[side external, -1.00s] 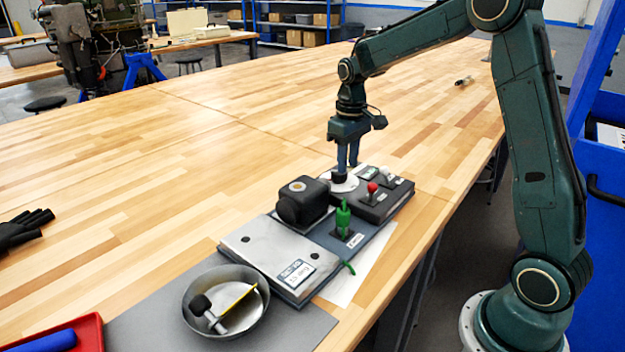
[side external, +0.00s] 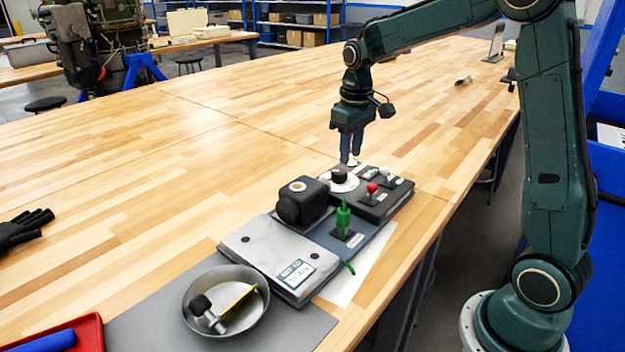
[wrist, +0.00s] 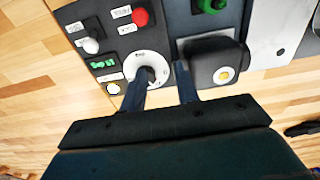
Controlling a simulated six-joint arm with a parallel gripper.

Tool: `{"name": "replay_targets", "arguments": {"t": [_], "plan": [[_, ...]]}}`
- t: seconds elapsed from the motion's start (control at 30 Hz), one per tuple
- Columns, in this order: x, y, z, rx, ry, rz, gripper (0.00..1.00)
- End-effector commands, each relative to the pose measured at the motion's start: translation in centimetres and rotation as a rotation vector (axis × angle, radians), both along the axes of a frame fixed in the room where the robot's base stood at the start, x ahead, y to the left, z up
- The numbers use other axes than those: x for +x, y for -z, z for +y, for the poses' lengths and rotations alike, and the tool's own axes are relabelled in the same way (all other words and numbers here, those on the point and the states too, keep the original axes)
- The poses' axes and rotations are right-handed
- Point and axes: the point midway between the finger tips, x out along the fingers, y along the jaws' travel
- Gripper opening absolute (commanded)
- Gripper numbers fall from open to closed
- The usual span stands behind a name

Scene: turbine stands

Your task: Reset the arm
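My gripper (side external: 351,160) hangs pointing down just behind and above the control panel's dial. In the wrist view my gripper (wrist: 161,78) shows two fingers spread apart with nothing between them. The black dial knob (side external: 339,175) on its white disc sits at the panel's far end. In the wrist view the left finger partly covers the dial (wrist: 155,72). A red-topped control (side external: 372,187) and a white-topped lever (side external: 391,171) stand beside it on the dark box.
A metal bowl (side external: 226,302) holding a black-headed tool is at the front. A red tray (side external: 88,330) and black glove (side external: 22,230) lie left.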

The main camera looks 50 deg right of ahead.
Motion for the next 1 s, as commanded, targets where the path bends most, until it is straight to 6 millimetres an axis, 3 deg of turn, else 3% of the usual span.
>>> {"name": "replay_targets", "arguments": {"t": [0.23,0.5,1.0], "plan": [[-3.6,-3.7,2.8,-0.016,-0.001,-0.078,0.31],[-8.4,-6.6,5.6,-0.026,-0.003,-0.166,0.31],[-17.6,-8.3,9.4,-0.021,-0.003,-0.334,0.31]]}}
